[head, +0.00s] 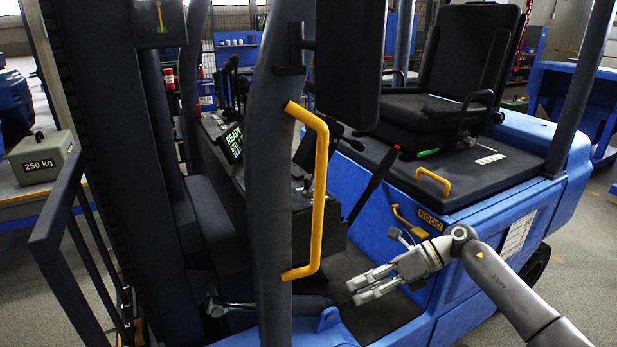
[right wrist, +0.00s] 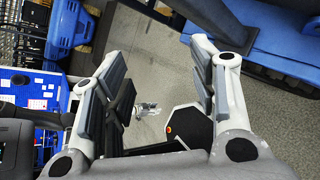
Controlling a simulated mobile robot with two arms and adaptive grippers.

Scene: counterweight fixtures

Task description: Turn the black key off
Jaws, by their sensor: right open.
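My right gripper (head: 360,287) reaches in from the lower right of the head view, over the dark footwell floor of a blue forklift. Its fingers are open and apart, with nothing seen between them. In the right wrist view the two open fingers (right wrist: 160,85) frame a pale floor and dark parts beyond. I cannot make out the black key with certainty in either view. A small light fitting (head: 308,187) shows on the dark console, partly behind the yellow grab handle, too small to identify. I cannot make out my left gripper.
The yellow grab handle (head: 318,195) on the dark post (head: 270,150) stands between the head camera and console. A lit display (head: 235,142) and a red-tipped lever (head: 377,172) are nearby. The black seat (head: 462,75) is behind. A 250 kg weight (head: 40,158) stands at left.

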